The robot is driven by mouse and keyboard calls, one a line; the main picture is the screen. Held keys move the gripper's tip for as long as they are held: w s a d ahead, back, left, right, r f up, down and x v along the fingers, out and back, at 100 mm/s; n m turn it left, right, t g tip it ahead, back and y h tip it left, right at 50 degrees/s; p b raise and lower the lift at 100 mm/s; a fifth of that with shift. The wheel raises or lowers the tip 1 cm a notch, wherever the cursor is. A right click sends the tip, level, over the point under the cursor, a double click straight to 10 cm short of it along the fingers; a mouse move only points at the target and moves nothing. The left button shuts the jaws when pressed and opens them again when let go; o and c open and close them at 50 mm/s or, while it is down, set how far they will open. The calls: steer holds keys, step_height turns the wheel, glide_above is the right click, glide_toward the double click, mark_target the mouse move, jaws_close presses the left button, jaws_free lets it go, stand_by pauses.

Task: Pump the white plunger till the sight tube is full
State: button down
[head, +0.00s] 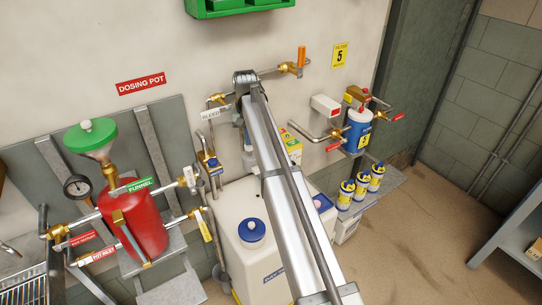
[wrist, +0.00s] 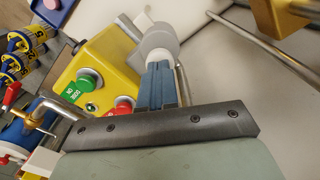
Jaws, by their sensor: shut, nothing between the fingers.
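In the wrist view my gripper (wrist: 160,88) has its blue fingers together, with nothing between them. Just beyond the fingertips is a pale grey-white cylinder (wrist: 158,40), which looks like the white plunger; I cannot tell whether the fingers touch it. In the head view a white upright part (head: 248,158) beside my arm is probably the same plunger. My gripper is mostly hidden behind my arm there. I cannot make out the sight tube or its level for certain.
A yellow box with green (wrist: 88,82) and red (wrist: 124,105) buttons stands close to the fingers. A white tank with a blue cap (head: 252,230) stands below my arm. The red dosing pot (head: 140,225) is at left, a blue canister (head: 358,132) and several yellow-blue cans (head: 346,192) at right.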

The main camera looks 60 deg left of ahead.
steer(key=shift+f, duration=1.05)
steer(key=shift+r, duration=1.7)
steer(key=shift+f, duration=1.65)
steer(key=shift+r, duration=1.65)
